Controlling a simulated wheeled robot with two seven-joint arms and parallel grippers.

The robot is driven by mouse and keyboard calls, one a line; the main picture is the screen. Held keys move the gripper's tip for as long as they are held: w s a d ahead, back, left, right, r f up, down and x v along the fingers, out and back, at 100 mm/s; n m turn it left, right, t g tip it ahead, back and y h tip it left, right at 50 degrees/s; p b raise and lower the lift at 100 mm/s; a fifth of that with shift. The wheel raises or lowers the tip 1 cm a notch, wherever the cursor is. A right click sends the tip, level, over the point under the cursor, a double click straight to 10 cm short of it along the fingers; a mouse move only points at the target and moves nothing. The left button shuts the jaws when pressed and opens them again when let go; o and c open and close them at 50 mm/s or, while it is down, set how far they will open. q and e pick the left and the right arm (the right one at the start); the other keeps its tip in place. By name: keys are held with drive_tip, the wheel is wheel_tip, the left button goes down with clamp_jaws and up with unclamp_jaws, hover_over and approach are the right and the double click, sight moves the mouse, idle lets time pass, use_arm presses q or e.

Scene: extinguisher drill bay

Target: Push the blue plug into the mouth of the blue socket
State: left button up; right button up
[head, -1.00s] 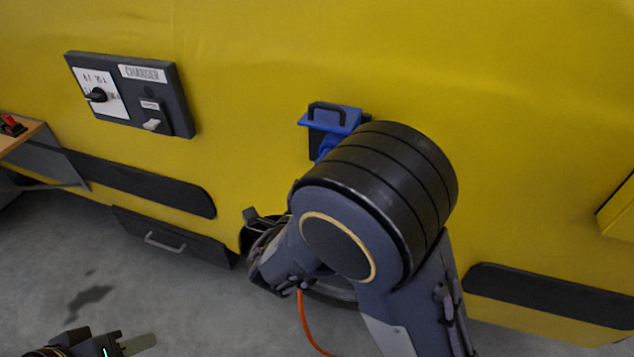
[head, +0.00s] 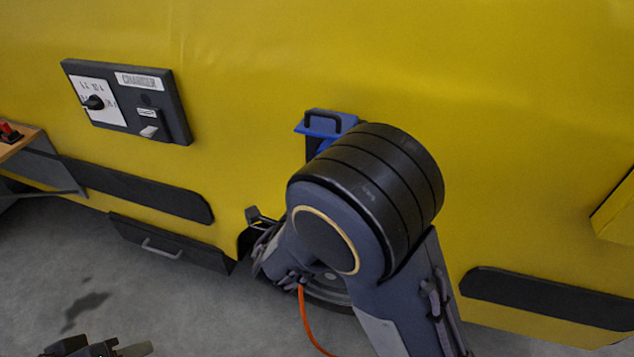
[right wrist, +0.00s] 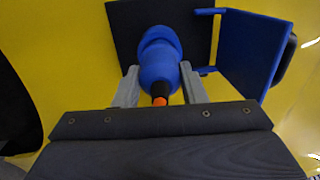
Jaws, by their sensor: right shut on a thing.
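The blue plug (right wrist: 159,73) is in the right wrist view, between the grey fingers of my right gripper (right wrist: 161,86), which is shut on it. An orange cable (right wrist: 160,101) leaves its black rear end. The blue socket is on the yellow wall, with its blue lid (right wrist: 256,50) swung open to the right and a dark backing plate (right wrist: 199,35) behind. The plug's front lines up with the socket's round mouth; I cannot tell how deep it sits. In the head view the socket lid (head: 322,124) shows above my right arm, which hides plug and gripper. My left gripper (head: 112,350) is cut by the bottom edge.
A charger panel (head: 128,100) with a knob and switch is on the yellow wall (head: 480,90) at left. A wooden table (head: 22,138) stands at the far left. Black bumper strips (head: 545,297) run low on the wall. The orange cable (head: 307,318) hangs below my right arm.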

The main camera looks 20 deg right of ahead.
drive_tip(key=shift+w+d, duration=0.4)
drive_tip(key=shift+w, duration=0.15)
drive_tip(key=o, duration=1.2)
drive_tip(key=shift+c, duration=0.2)
